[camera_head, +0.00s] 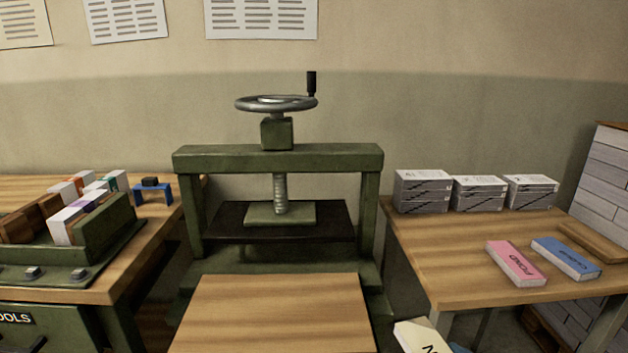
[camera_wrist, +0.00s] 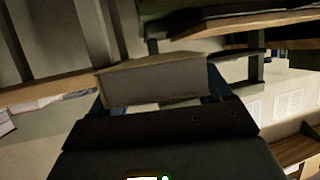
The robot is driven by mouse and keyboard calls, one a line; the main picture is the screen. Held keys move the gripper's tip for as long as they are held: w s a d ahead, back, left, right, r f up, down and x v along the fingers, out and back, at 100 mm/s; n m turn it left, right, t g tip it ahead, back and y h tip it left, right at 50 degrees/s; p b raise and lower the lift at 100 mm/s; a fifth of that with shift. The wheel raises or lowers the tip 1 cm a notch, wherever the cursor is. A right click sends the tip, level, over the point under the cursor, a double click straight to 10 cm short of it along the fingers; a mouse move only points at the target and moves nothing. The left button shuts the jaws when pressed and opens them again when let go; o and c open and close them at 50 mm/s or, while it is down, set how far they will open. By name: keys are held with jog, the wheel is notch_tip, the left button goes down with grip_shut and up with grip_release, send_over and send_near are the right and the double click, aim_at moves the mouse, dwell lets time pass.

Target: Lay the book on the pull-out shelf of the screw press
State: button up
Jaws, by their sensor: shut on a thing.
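The green screw press (camera_head: 278,158) stands in the middle of the head view, with a handwheel on top. Its wooden pull-out shelf (camera_head: 272,312) extends forward at the bottom and its visible top is bare. A cream book (camera_head: 418,338) with a dark letter shows at the bottom edge, right of the shelf and apart from it in the picture; most of it is cut off. In the wrist view my gripper (camera_wrist: 162,104), with blue fingers, is shut on the book (camera_wrist: 155,84). The fingertips are mostly hidden by the book.
The right table (camera_head: 450,255) carries several paper stacks (camera_head: 478,193), a pink block (camera_head: 515,263) and a blue block (camera_head: 566,258). The left table (camera_head: 120,272) carries a green rack (camera_head: 112,225) of small books. The press frame rises behind the shelf.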

jog(key=s+f+m+h, duration=0.2)
jog(key=s+f, duration=0.5)
jog(key=f, duration=0.6)
jog(key=shift+f+m+t+h, duration=0.15)
jog(key=shift+m+t+h, duration=0.2)
jog(key=shift+h, duration=0.35)
jog(key=shift+a, duration=0.1)
